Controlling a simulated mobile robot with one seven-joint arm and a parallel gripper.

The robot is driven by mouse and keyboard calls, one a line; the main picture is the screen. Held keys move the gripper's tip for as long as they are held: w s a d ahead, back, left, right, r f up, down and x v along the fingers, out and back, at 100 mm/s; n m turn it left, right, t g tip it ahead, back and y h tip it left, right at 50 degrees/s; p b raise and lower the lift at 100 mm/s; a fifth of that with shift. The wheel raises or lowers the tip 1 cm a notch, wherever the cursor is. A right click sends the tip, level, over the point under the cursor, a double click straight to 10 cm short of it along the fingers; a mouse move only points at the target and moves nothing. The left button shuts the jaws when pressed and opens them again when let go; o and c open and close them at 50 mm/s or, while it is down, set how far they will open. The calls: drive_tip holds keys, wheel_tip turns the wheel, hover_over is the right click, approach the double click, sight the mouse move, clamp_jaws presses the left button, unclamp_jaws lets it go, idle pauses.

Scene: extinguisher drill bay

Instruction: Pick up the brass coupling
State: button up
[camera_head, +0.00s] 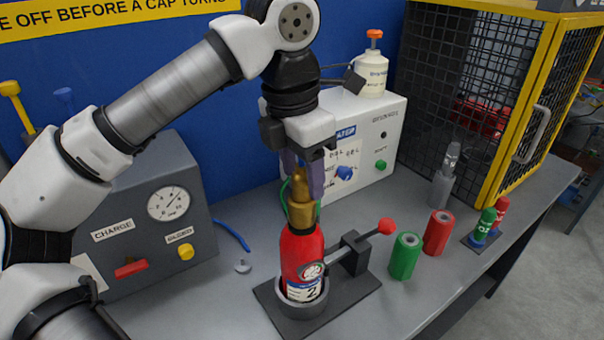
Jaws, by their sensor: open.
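The brass coupling (301,209) sits upright on top of a red extinguisher bottle (302,252). The bottle stands in a dark round holder (301,309) on a flat base plate. My gripper (304,182) points down over the coupling with its purple fingers open. The fingers are at either side of the coupling's narrow upper part, and the right finger overlaps it in the picture. I cannot tell whether they touch it. A thin green loop (284,198) shows beside the coupling.
A clamp with a red knob (386,226) stands right of the bottle. Green (404,257) and red (438,233) cylinders stand further right. A grey gauge box (165,215) is left, a white box (388,122) behind, and a yellow-framed mesh cage (535,95) at back right.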

drive_tip(key=shift+f, duration=0.35)
drive_tip(key=c, duration=1.1)
drive_tip(key=shift+r, duration=0.15)
